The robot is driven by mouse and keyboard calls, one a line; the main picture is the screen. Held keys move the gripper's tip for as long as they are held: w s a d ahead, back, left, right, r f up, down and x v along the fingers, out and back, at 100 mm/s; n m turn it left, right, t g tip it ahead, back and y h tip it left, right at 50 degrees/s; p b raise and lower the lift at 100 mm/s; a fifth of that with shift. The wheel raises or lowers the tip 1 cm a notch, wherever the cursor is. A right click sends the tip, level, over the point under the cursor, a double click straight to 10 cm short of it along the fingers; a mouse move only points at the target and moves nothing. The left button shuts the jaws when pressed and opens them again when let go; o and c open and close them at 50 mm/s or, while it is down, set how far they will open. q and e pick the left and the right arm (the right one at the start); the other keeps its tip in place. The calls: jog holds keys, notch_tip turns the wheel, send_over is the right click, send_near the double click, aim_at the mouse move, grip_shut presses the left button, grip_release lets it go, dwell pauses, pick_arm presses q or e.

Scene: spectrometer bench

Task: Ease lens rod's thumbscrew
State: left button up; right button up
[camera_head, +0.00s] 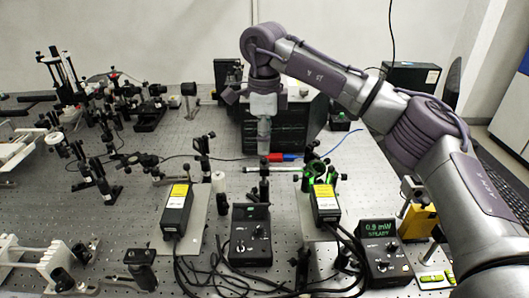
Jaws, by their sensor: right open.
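My right gripper (264,148) points straight down above the middle of the bench, in front of a dark cabinet. It is open, with nothing seen between its fingers. Below it stands a short black post assembly (264,188). To the right, a ring-shaped mount with a green glow (317,168) stands on a post. Another black post mount (203,150) stands to the left. I cannot tell which post is the lens rod, and its thumbscrew is too small to make out. My left gripper is not in view.
Two yellow-labelled laser boxes (178,210) (326,205) sit on plates. Two control boxes (251,240) (380,252) stand at the front, one reading 0.9 mW, with black cables around them. Crowded optics (110,100) fill the left. Bare perforated bench (165,140) lies left of centre.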

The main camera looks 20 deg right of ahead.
aim_at(265, 159)
notch_tip(265, 159, up, 7)
dwell(0.3)
jog(key=shift+r, duration=0.15)
